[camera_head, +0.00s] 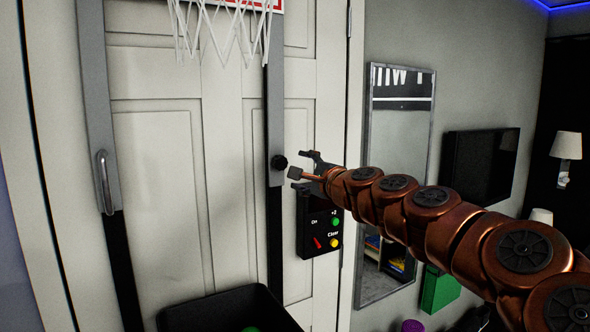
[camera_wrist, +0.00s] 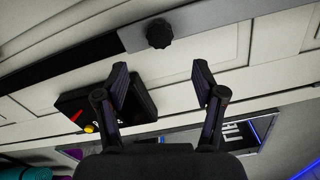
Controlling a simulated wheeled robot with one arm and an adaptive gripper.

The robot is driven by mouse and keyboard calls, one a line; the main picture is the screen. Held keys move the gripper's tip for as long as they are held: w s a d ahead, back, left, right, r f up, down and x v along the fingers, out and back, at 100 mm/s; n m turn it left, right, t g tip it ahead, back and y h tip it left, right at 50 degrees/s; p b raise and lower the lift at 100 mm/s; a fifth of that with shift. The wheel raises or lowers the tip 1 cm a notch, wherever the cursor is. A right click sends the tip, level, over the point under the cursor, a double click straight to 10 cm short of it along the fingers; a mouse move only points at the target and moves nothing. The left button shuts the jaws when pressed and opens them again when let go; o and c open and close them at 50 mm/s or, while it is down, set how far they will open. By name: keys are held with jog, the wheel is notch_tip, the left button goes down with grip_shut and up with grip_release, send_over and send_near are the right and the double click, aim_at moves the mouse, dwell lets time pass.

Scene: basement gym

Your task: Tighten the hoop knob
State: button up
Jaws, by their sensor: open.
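The hoop knob (camera_head: 279,162) is a small black knob on the lower part of the right grey hoop bar (camera_head: 277,110), in front of a white panelled door. In the wrist view the dark, lobed knob (camera_wrist: 159,33) shows whole on the grey bar, beyond my fingertips and between their lines. My gripper (camera_head: 304,165) is open at the end of my copper-coloured arm, just right of the knob in the head view. In the wrist view my gripper (camera_wrist: 160,84) has its two fingers wide apart with nothing between them. No contact with the knob shows.
A black control box (camera_head: 318,225) with coloured buttons hangs on the door just below my gripper. A metal handle (camera_head: 103,182) is on the left bar. The white net (camera_head: 225,30) hangs above. A black bin (camera_head: 230,310) stands below. A mirror (camera_head: 398,130) is to the right.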

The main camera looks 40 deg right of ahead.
jog(key=shift+s, duration=1.15)
